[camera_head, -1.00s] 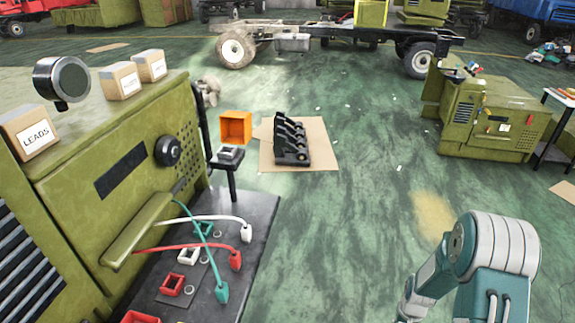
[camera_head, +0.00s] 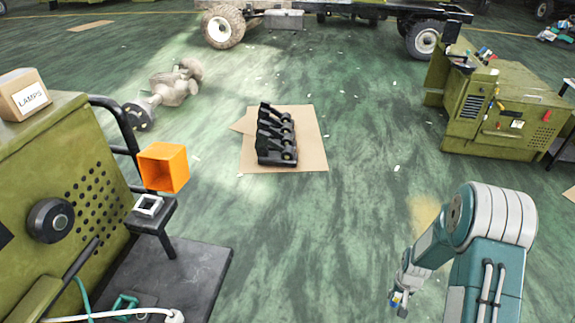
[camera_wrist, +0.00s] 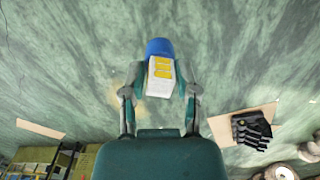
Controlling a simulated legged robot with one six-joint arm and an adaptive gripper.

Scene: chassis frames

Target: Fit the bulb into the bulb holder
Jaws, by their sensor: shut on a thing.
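My gripper (camera_head: 399,297) hangs low at the right in the head view. The wrist view shows its two fingers (camera_wrist: 160,90) shut on the bulb (camera_wrist: 160,75), a white block with yellow bars and a blue rounded end. The blue end points away from my palm. In the head view a white square socket (camera_head: 148,204), which looks like the bulb holder, sits on a small black stand at the left. It lies below an orange open box, well apart from my gripper. I see nothing in the socket.
The orange box (camera_head: 163,167) stands by the green machine (camera_head: 60,170), with a dark low platform (camera_head: 190,275) beside it. A black rack (camera_head: 276,138) sits on cardboard (camera_head: 310,150) ahead. Another green machine (camera_head: 510,110) stands at right. The floor between is mostly clear.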

